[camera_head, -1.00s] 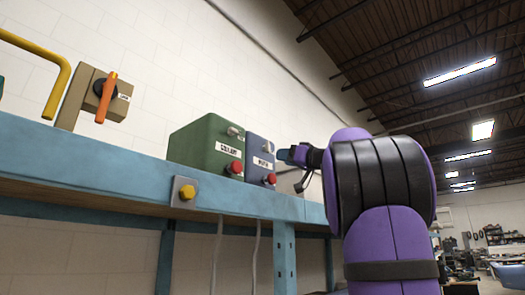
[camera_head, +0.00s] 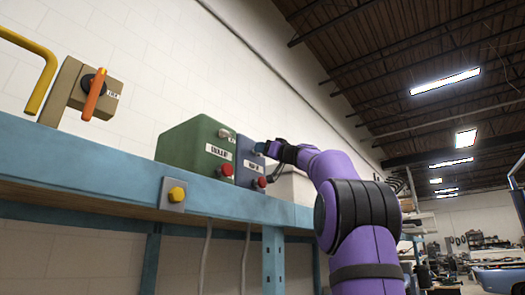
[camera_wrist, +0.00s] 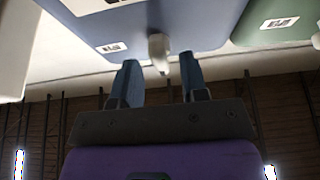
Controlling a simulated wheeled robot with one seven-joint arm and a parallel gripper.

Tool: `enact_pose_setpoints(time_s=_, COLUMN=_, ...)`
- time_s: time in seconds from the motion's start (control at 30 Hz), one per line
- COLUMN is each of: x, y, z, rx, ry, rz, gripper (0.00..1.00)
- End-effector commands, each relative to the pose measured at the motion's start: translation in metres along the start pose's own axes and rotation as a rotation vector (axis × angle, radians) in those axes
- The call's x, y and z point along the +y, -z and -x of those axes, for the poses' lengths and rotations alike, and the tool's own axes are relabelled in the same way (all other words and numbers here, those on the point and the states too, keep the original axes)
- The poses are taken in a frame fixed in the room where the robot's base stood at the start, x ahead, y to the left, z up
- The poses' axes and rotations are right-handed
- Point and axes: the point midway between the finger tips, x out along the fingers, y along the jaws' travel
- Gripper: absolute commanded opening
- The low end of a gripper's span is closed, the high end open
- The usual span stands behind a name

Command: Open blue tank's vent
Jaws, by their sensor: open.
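The blue tank (camera_head: 248,158) is a small blue box with a white label and a red knob (camera_head: 260,183) low on its front. It stands on the shelf beside the green tank. In the wrist view the blue tank (camera_wrist: 205,22) fills the top, and a pale vent knob (camera_wrist: 158,46) sticks out from it. My gripper (camera_wrist: 160,62) is open, with its two blue fingers on either side of the knob's tip. Whether they touch it I cannot tell. In the head view my gripper (camera_head: 264,148) is at the tank's upper front, hiding the knob there.
The green tank (camera_head: 185,143) has a similar pale knob and a red knob. A tan box with an orange lever (camera_head: 95,94) and a yellow bent bar (camera_head: 45,75) are at left. A yellow button (camera_head: 176,194) sits on the blue shelf edge (camera_head: 90,165). A white box (camera_head: 290,190) stands right.

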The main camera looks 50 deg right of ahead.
Motion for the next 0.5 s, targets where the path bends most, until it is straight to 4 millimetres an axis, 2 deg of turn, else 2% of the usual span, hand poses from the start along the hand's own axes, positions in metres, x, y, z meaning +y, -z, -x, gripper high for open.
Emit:
enact_pose_setpoints(time_s=0.1, x=-0.0004, y=0.0001, z=-0.0061, rx=0.001, ry=0.001, rz=-0.001, gripper=0.40)
enact_pose_setpoints(time_s=0.4, x=-0.0001, y=0.0000, z=-0.0073, rx=0.001, ry=-0.001, rz=-0.001, gripper=0.40)
enact_pose_setpoints(time_s=0.5, x=-0.0001, y=0.0000, z=-0.0073, rx=0.001, ry=-0.001, rz=-0.001, gripper=0.17)
